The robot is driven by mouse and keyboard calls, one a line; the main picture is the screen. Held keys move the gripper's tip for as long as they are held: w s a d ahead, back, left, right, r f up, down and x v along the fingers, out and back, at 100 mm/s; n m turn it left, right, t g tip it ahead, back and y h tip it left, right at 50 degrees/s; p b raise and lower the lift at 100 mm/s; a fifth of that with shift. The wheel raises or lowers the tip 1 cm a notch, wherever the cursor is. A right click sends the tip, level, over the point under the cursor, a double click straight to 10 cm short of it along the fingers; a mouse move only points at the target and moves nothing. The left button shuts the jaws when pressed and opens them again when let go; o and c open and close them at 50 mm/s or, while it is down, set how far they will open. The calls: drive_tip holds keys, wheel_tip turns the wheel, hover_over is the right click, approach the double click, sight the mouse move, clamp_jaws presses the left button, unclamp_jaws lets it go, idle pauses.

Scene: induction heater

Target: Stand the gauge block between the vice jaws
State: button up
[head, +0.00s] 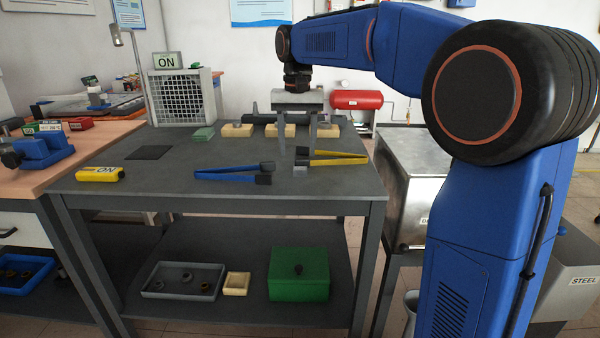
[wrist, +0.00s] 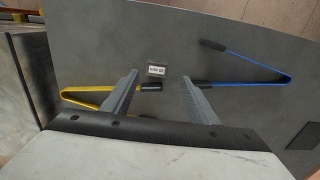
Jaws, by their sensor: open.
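A small grey block with a white label, which looks like the gauge block (wrist: 157,70), lies on the dark grey table between the handles of two tongs. It shows as a small pale piece (head: 300,168) in the head view. My gripper (head: 298,152) points down above it, open and empty. In the wrist view the block sits between and beyond the fingertips (wrist: 160,77), and nothing is gripped. A blue vice (head: 42,149) stands on the wooden bench at the far left. Its jaw gap is too small to make out.
Yellow tongs (head: 335,158) and blue tongs (head: 232,173) lie close to the block. Several pale blocks stand along the back. The front right of the table (head: 340,190) is clear.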

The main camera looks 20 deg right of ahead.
sight(300, 168)
drive_tip(key=shift+s+d+f, duration=0.1)
drive_tip(key=shift+d+f, duration=0.05)
drive_tip(key=shift+f, duration=1.2)
drive_tip(key=shift+d+f, duration=0.15)
drive_tip(key=shift+f, duration=1.2)
clamp_jaws()
drive_tip(key=shift+r, duration=0.1)
